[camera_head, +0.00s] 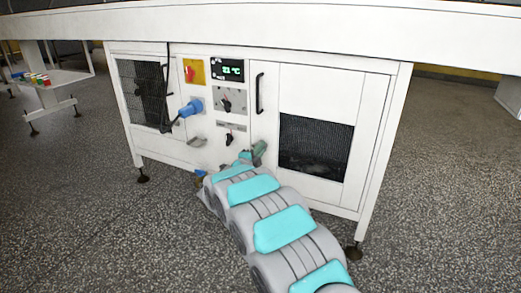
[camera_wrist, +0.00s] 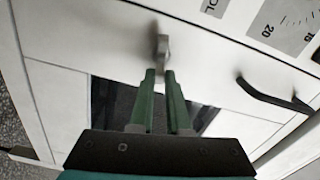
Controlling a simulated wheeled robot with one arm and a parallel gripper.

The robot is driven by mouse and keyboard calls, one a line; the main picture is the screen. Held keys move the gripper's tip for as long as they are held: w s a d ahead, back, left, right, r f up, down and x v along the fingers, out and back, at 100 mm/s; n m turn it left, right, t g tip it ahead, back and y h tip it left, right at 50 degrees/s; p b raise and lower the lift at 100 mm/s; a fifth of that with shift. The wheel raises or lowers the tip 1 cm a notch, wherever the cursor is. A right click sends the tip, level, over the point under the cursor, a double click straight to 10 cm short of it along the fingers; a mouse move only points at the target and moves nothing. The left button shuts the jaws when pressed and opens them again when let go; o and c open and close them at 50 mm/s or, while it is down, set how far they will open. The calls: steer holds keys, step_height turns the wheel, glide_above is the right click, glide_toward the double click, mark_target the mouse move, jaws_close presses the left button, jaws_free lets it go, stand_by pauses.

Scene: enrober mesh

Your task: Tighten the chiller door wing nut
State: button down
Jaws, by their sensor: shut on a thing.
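A small grey metal wing nut (camera_wrist: 162,46) sticks out from the white door panel in the wrist view. My gripper (camera_wrist: 160,74) has two green fingers, which are closed at the wing nut's near end with a narrow gap between them lower down. In the head view my gripper (camera_head: 259,149) is low at the front of the white machine, beside the chiller door (camera_head: 322,190). The wing nut cannot be made out there, as my gripper and arm cover that spot.
A black door handle (camera_head: 260,93) stands out above my gripper and also shows in the wrist view (camera_wrist: 272,97). A dark grille (camera_head: 315,148) is in the door. Left of it are a blue plug (camera_head: 191,107), a red switch (camera_head: 190,71) and a temperature display (camera_head: 230,71). The machine's top overhangs.

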steer(key=shift+d+f+m, duration=0.1)
steer(key=shift+f+m, duration=0.2)
steer(key=shift+m, duration=0.8)
steer(key=c, duration=0.9)
jaws_free()
steer(key=shift+p+v, duration=0.35)
steer(key=shift+v, duration=3.6)
steer(key=shift+r, duration=0.1)
